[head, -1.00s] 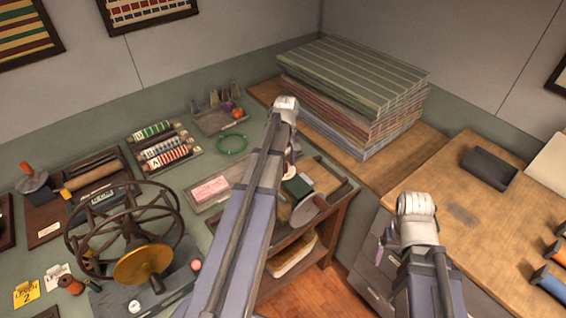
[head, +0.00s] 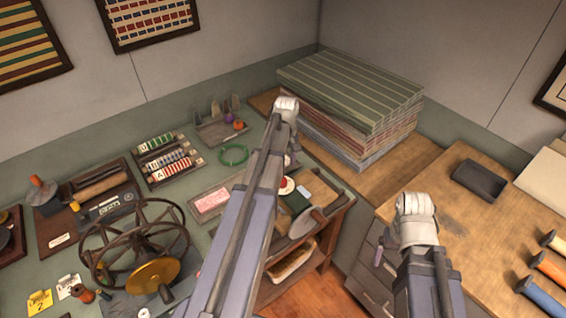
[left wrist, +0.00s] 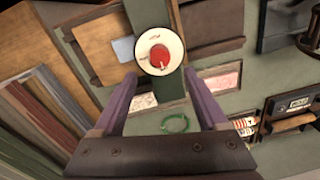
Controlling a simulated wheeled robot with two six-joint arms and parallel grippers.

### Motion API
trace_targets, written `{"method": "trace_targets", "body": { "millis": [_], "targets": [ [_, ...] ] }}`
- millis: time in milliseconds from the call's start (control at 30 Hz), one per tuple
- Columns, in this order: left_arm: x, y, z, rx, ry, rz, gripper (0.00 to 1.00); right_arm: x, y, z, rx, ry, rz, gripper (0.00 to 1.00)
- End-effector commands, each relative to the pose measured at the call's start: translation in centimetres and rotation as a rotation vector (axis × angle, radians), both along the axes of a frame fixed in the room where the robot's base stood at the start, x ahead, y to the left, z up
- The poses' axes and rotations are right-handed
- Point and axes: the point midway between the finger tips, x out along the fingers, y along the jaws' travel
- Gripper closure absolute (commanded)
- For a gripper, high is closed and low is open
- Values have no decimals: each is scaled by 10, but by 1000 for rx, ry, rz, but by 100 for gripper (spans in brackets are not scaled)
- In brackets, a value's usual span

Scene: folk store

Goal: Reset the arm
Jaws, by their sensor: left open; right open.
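My left arm (head: 250,190) rises through the middle of the head view, and its gripper is hidden there. In the left wrist view my left gripper (left wrist: 158,76) is open with nothing between its purple fingers. A round white dial with a red centre (left wrist: 158,52) shows just past its fingertips, on a green block. The dial also shows in the head view (head: 287,186), beside my left arm. My right arm (head: 425,260) is at the right, over the gap by the wooden counter. Only a small purple part of my right gripper (head: 378,257) shows beside it.
A stack of folded striped cloth (head: 350,95) lies at the back. A spoked wheel (head: 133,240) and a green ring (head: 233,155) are on the green table. A dark tray (head: 479,180) and thread spools (head: 550,270) are on the right counter.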

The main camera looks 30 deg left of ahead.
Motion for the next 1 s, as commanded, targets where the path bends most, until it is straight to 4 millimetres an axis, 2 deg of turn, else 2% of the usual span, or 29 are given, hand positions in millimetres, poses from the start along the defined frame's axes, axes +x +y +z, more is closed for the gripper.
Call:
{"method": "trace_targets", "body": {
  "millis": [433, 533, 567, 667, 767, 800, 900, 1000],
  "targets": [
    [0, 0, -1, 0, 0, -1, 25, 0, 0, -1, 0, 0, 0, 15],
    [-3, -12, -7, 0, 1, -34, 25, 0, 0, -7, 0, 0, 1, 15],
    [-4, -20, -11, 0, 2, -59, 25, 0, 0, -11, 0, 0, 1, 15],
    [-17, -65, -31, 2, 9, -204, 25, 0, 0, -31, -1, 0, 2, 15],
    [-39, -124, -57, 7, 20, -419, 25, 0, 0, -58, -1, 0, 4, 15],
    [-49, -148, -67, 10, 25, -513, 25, 0, 0, -68, -1, -1, 5, 15],
    [-78, -199, -90, 15, 37, -738, 25, 0, 0, -91, -1, -1, 7, 15],
    [-108, -240, -110, 19, 50, -942, 25, 0, 0, -110, -1, -1, 9, 15]
  ]
}}
